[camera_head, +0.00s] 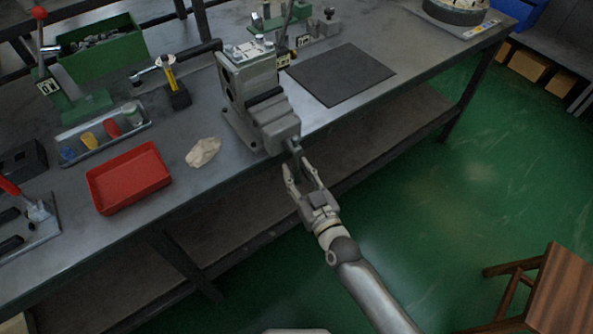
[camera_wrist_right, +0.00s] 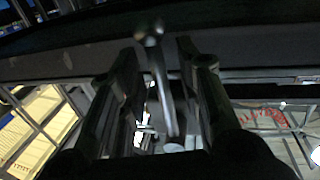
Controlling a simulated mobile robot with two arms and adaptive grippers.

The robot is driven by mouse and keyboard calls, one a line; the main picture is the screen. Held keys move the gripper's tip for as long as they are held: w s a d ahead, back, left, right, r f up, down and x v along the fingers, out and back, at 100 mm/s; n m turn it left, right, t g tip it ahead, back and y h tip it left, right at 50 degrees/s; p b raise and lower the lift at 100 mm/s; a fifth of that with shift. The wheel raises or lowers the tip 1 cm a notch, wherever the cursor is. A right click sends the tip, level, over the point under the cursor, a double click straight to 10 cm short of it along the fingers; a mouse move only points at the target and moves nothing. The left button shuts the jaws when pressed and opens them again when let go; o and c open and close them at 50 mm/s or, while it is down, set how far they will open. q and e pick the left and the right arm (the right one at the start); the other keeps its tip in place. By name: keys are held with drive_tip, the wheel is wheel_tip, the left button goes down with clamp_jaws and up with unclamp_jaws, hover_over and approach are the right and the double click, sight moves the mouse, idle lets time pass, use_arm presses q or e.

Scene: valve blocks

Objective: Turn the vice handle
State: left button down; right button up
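The grey vice (camera_head: 262,100) is mounted at the front edge of the workbench (camera_head: 222,195), its front end reaching over the edge. Its handle (camera_head: 294,146) is small and partly hidden in the head view. In the right wrist view the handle (camera_wrist_right: 160,85) is a thin metal bar with a round knob at its upper end. My right gripper (camera_head: 302,168) is just in front of the vice, fingers apart and pointing at the handle. In the right wrist view the bar shows between the open fingers (camera_wrist_right: 160,65), with gaps on both sides. My left gripper is out of view.
A red tray (camera_head: 130,178) and a crumpled cloth (camera_head: 203,152) lie left of the vice. A dark mat (camera_head: 341,74) lies to its right. A wooden stool (camera_head: 560,290) stands at lower right. The green floor (camera_head: 430,215) around my right arm is clear.

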drive_tip(key=shift+w+a, duration=0.25)
drive_tip(key=shift+w, duration=0.15)
drive_tip(key=shift+c, duration=0.2)
clamp_jaws()
drive_tip(key=shift+d, duration=0.15)
